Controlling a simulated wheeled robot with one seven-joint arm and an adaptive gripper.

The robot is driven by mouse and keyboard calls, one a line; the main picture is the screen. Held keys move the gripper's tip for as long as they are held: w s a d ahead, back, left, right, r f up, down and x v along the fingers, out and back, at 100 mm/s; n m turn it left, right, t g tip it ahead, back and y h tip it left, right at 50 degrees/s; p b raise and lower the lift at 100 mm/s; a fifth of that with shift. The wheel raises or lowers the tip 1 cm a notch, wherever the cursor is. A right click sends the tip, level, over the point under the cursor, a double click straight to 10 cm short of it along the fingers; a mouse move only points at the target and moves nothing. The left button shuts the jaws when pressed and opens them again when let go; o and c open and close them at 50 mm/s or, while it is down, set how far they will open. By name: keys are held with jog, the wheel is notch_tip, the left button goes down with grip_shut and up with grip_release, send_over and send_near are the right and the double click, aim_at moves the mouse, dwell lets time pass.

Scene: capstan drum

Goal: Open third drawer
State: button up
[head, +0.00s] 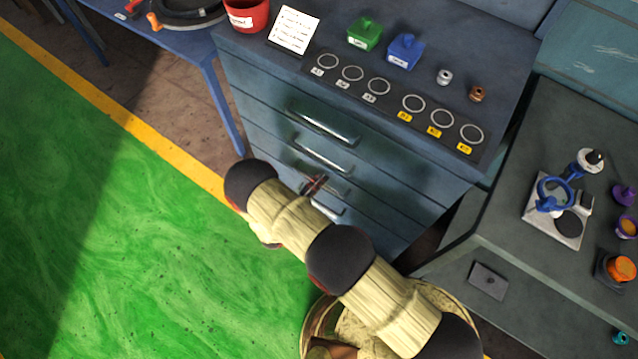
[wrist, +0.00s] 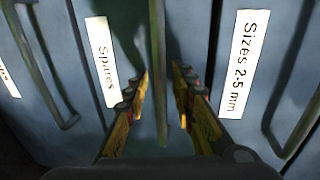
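The blue-grey drawer cabinet (head: 400,190) stands with several stacked drawers, each with a bar handle. The top handle (head: 325,127) and second handle (head: 324,155) show clearly in the head view. My gripper (head: 316,184) is at the front, below the second handle, at what looks like the third handle. In the wrist view, my gripper (wrist: 161,78) is open, with one finger on each side of a handle (wrist: 158,95) on the drawer labelled Spares (wrist: 103,62). I cannot tell whether either finger touches it. The drawers look closed.
The neighbouring drawer's label reads Sizes 2-5 mm (wrist: 236,62), with its handle (wrist: 290,125) beyond. A grey bench (head: 520,262) stands at right. Green floor (head: 110,220) is clear at left.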

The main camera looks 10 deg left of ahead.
jog(key=shift+c, duration=0.3)
grip_shut()
dwell(0.6)
